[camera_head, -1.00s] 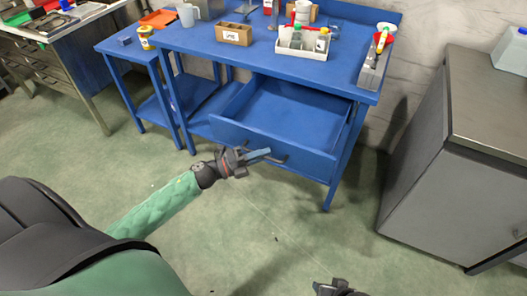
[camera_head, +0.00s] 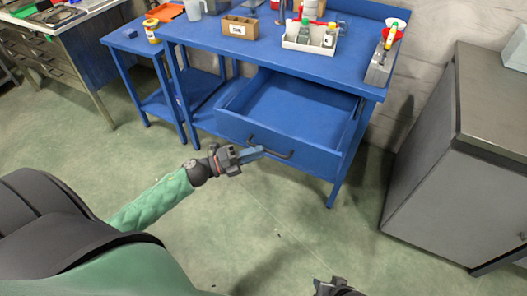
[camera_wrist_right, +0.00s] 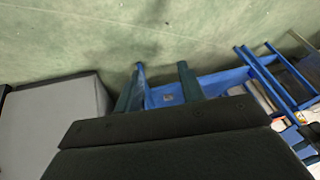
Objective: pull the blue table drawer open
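The blue table (camera_head: 300,62) stands ahead, and its wide drawer (camera_head: 290,110) is pulled out, showing an empty interior. A dark bar handle (camera_head: 272,148) is on the drawer front. My left gripper (camera_head: 258,152) is at the left end of the handle, slightly in front of it; whether they touch is unclear. Its fingers look close together, but their gap cannot be made out. My right gripper (camera_head: 337,288) is low at the bottom edge, away from the drawer. In the right wrist view its two fingers (camera_wrist_right: 160,85) are apart with nothing held; blue furniture shows beyond them.
A grey cabinet (camera_head: 430,150) stands to the right. A lower blue side table (camera_head: 135,42) adjoins on the left. On the tabletop are a cardboard box (camera_head: 239,28), a white tray of bottles (camera_head: 309,42) and other items. The green floor in front is clear.

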